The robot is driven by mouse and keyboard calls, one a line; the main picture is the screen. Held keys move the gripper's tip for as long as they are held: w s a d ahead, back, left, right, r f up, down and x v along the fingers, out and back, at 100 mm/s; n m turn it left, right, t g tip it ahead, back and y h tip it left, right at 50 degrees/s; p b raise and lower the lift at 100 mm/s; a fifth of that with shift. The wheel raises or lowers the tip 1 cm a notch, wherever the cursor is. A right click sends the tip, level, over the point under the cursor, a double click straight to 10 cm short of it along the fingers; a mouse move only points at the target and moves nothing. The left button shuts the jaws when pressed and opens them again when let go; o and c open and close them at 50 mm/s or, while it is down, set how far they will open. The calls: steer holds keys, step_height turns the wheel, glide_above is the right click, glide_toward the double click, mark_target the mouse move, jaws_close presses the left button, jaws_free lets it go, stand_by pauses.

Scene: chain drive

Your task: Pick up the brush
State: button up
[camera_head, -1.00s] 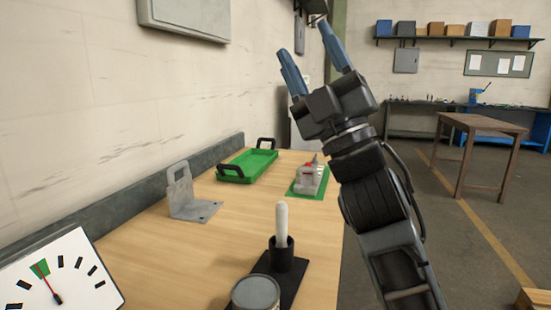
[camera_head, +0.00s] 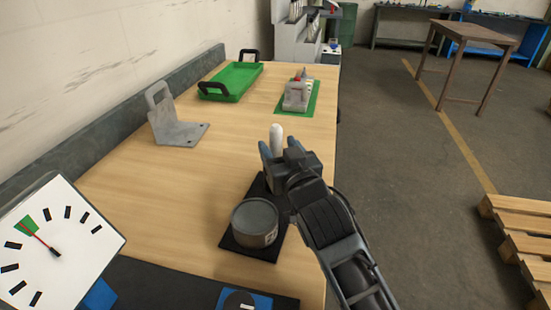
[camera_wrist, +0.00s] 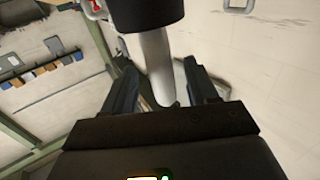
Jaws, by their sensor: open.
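The brush shows as a white rounded handle (camera_head: 277,136) standing upright at the near right part of the table. Its lower part and most of its black holder are hidden behind my gripper in the head view. In the wrist view the white handle (camera_wrist: 158,65) lies between the two fingers, and the black holder (camera_wrist: 150,14) shows at the top edge. My gripper (camera_head: 278,150) is open around the handle, with a finger on each side. In the wrist view, gaps show beside the handle, so the fingers appear apart from it.
A grey tin (camera_head: 254,222) stands close to my gripper on a black base (camera_head: 237,245). A metal bracket (camera_head: 178,130), a green tray (camera_head: 236,82) and a grey part on a green mat (camera_head: 285,108) stand farther back. A dial gauge (camera_head: 65,240) is at the near left.

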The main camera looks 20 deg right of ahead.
steer(key=shift+w+d+p, duration=0.1)
steer(key=shift+w+p, duration=0.25)
steer(key=shift+w, duration=1.65)
steer(key=shift+c, duration=0.3)
